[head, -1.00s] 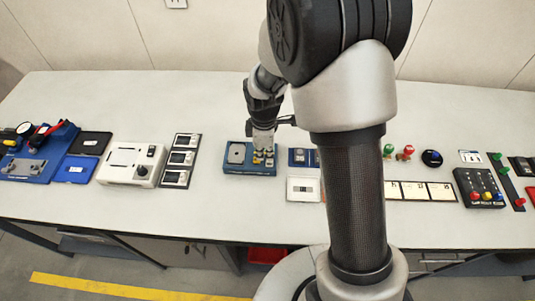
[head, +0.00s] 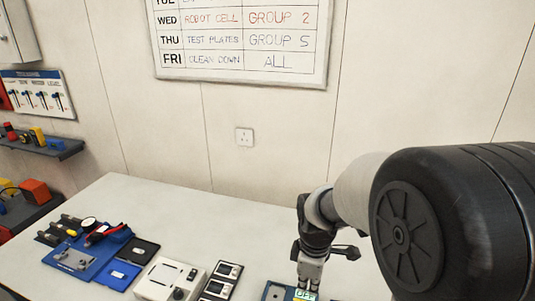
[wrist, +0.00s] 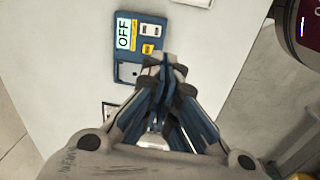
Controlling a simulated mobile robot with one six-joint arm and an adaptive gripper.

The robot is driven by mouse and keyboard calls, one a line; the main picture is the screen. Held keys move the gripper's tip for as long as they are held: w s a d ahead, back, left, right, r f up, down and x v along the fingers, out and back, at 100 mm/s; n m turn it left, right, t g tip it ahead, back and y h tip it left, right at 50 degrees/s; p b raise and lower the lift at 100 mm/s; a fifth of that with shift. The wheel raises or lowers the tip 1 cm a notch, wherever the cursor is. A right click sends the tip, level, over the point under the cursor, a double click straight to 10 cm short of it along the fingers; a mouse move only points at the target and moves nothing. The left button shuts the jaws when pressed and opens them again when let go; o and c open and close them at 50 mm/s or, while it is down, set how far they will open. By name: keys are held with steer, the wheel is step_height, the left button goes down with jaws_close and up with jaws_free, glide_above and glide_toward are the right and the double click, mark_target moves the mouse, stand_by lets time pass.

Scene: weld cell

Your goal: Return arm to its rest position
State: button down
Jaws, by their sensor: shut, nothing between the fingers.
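My gripper (head: 310,278) hangs from my arm over the bench at the bottom of the head view. In the wrist view my gripper (wrist: 168,65) has its fingertips together, with nothing between them. The tips appear beside the lower right edge of a blue control box (wrist: 121,56) with a bright OFF display, white switches and a yellow button. How high the tips are above the bench cannot be told. In the head view the blue box (head: 266,297) is cut by the bottom edge and partly hidden by my gripper.
The pale bench (head: 205,225) is bare towards its back. On its left are a blue fixture plate (head: 75,256), a black tray (head: 138,250), a white device (head: 170,279) and a switch panel (head: 221,280). A wall shelf (head: 45,147) is at far left.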

steer(key=s+d+r+m+t, duration=0.1)
steer(key=s+r+m+t, duration=0.1)
steer(key=s+r+m, duration=0.4)
steer(key=s+d+r+m+t+b, duration=0.1)
steer(key=s+r+m, duration=0.6)
steer(key=s, duration=0.7)
steer(key=shift+s+d+r+m+t, duration=0.15)
steer(key=shift+s+d+m+t, duration=0.15)
steer(key=shift+s+d+t, duration=0.1)
